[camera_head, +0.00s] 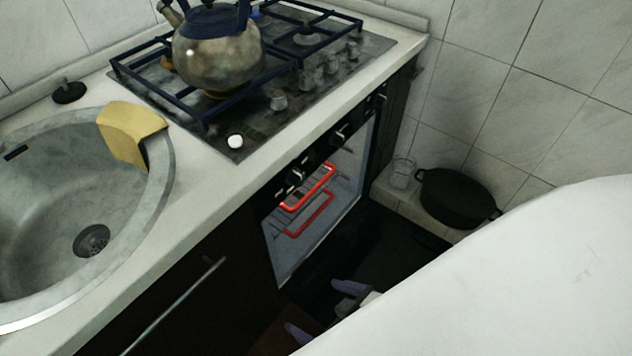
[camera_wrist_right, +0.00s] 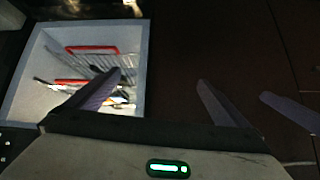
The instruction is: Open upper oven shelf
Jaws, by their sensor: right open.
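The oven (camera_head: 330,190) is open below the hob, its light interior showing. Inside are two wire shelves with red front handles: the upper shelf handle (camera_head: 308,187) and the lower shelf handle (camera_head: 309,213). In the right wrist view the upper handle (camera_wrist_right: 92,49) is at the upper left, with the lower handle (camera_wrist_right: 75,82) under it, partly behind a finger. My right gripper (camera_head: 323,309) is open and empty, below and in front of the oven, apart from both handles. Its purple fingers (camera_wrist_right: 158,77) also show in the wrist view. My left gripper is out of view.
A kettle (camera_head: 216,50) stands on the gas hob (camera_head: 250,118). A sink (camera_head: 60,200) with a yellow cloth or sponge (camera_head: 131,124) is at left. A black pan (camera_head: 458,198) and glass jar (camera_head: 402,172) stand on a ledge at right. A cabinet handle (camera_head: 175,305) is at lower left.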

